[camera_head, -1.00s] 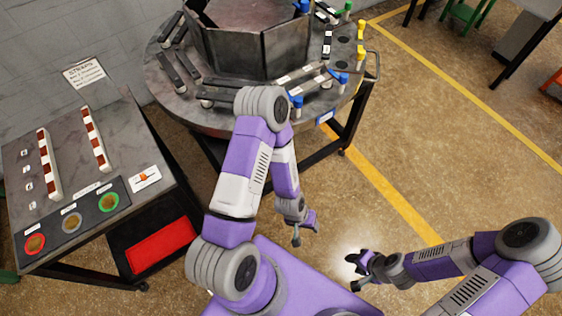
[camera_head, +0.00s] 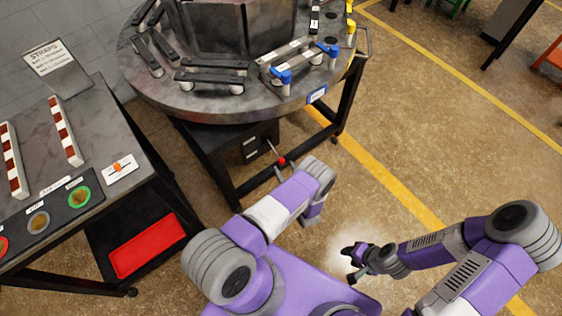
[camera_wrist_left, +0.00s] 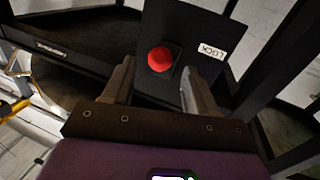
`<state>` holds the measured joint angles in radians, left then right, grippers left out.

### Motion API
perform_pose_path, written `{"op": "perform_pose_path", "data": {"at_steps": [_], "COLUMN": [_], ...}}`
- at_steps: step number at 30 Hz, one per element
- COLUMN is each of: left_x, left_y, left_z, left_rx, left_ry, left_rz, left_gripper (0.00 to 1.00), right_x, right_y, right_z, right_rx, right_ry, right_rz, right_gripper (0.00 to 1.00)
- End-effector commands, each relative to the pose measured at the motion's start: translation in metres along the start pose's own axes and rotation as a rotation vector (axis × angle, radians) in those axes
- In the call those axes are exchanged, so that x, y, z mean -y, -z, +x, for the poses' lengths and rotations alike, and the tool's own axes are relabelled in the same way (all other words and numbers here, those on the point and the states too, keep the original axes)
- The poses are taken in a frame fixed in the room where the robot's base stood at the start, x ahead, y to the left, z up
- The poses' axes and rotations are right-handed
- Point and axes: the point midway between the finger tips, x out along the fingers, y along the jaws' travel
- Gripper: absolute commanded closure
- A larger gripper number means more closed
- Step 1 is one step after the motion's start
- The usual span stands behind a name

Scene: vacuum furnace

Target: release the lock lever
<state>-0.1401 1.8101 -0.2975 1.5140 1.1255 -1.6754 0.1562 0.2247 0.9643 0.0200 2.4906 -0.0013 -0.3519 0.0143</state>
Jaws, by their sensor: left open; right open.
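The lock lever has a red round knob (camera_head: 281,160), seen under the round table just beyond my left forearm. In the left wrist view the knob (camera_wrist_left: 160,59) stands in front of a dark plate with a white LOCK label (camera_wrist_left: 211,51). My left gripper (camera_wrist_left: 157,78) is open, with one finger on each side of the view below the knob. The knob appears in the gap between the fingertips; I cannot tell whether they touch it. In the head view this gripper is mostly hidden by its own arm. My right gripper (camera_head: 355,263) is open and empty over the floor.
The round table (camera_head: 205,109) carries dark straps and blue clamps, and its dark frame legs (camera_head: 345,108) stand close to my left arm. A side bench (camera_head: 118,128) with striped bars and a red tray (camera_head: 147,245) is at the left.

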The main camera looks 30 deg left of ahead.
Motion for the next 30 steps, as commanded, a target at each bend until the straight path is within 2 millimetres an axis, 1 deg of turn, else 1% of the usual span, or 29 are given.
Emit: {"op": "perform_pose_path", "data": {"at_steps": [1,3,6,9,13,19,20,30], "left_x": [0.000,0.000,0.000,0.000,0.000,0.000,0.000,0.000], "left_y": [-0.001,-0.002,-0.002,-0.001,-0.001,0.000,0.000,-0.001], "left_z": [0.010,0.021,0.034,0.043,0.048,0.048,0.048,0.048], "left_rx": [-0.003,0.000,0.000,0.001,0.002,0.003,0.003,0.003], "left_ry": [0.003,0.002,0.002,0.000,0.000,0.000,0.000,-0.001], "left_rz": [-0.002,-0.001,-0.002,-0.001,0.000,0.000,0.000,0.000], "left_gripper": [0.42,0.42,0.42,0.42,0.42,0.42,0.44,0.96], "right_x": [-0.002,-0.003,-0.004,-0.004,-0.005,-0.004,-0.004,-0.005], "right_y": [0.000,0.000,0.001,0.001,0.001,0.001,0.001,0.001], "right_z": [0.004,0.007,0.010,0.012,0.012,0.012,0.012,0.012], "right_rx": [0.000,0.000,0.000,0.000,0.000,0.000,0.000,0.000], "right_ry": [0.000,0.000,0.000,0.000,0.000,0.000,0.000,0.000], "right_rz": [0.000,0.000,0.000,0.000,0.000,0.000,0.000,0.000], "right_gripper": [0.57,0.57,0.57,0.57,0.57,0.57,0.57,0.57]}}
